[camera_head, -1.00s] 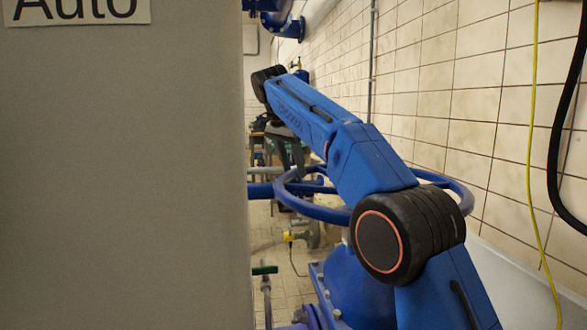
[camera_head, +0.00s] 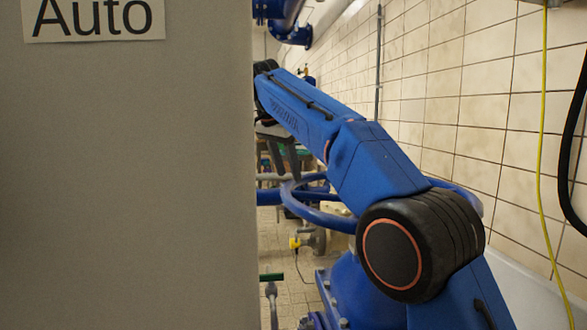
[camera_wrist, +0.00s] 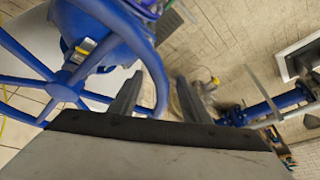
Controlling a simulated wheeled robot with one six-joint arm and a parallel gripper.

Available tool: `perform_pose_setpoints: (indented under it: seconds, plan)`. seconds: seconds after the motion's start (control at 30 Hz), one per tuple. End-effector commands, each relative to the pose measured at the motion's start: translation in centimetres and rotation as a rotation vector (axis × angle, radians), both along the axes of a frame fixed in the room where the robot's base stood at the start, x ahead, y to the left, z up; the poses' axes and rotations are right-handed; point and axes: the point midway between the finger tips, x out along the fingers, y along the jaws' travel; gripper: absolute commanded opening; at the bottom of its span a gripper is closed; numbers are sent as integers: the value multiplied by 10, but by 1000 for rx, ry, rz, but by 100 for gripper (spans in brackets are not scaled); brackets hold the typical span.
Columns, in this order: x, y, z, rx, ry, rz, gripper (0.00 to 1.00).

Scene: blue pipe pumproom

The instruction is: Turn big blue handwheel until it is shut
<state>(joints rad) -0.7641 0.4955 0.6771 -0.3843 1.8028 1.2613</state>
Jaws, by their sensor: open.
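The big blue handwheel (camera_head: 318,216) lies roughly level, partly hidden behind my arm in the head view. In the wrist view its hub (camera_wrist: 62,85), spokes and rim fill the left side. My gripper (camera_head: 284,176) points down at the wheel's far left rim. It also shows in the wrist view (camera_wrist: 157,92), its two dark fingers apart. The rim passes through the gap between them in that view, nearer the left finger. I cannot tell whether the fingertips reach down to the rim or touch it. Nothing is held.
A grey cabinet (camera_head: 135,190) with an "Auto" label blocks the left of the head view. A tiled wall (camera_head: 450,90) runs along the right, with a yellow cable (camera_head: 541,150). Blue pipework (camera_wrist: 270,108) and a tiled floor show beyond the wheel.

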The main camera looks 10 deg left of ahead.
Motion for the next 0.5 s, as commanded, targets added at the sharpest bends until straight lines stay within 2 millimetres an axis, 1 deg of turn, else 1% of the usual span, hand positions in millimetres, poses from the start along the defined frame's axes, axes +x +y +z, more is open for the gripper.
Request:
perform_pose_setpoints:
  seconds: [0.03, 0.2, 0.33, 0.5]
  plan:
    - [-11, 6, -1, 1, 4, 6, 42]
    - [-37, 20, -2, 0, 5, 7, 42]
    - [-50, 27, -3, 1, 6, 7, 42]
    - [-58, 30, -2, 0, 4, 4, 42]
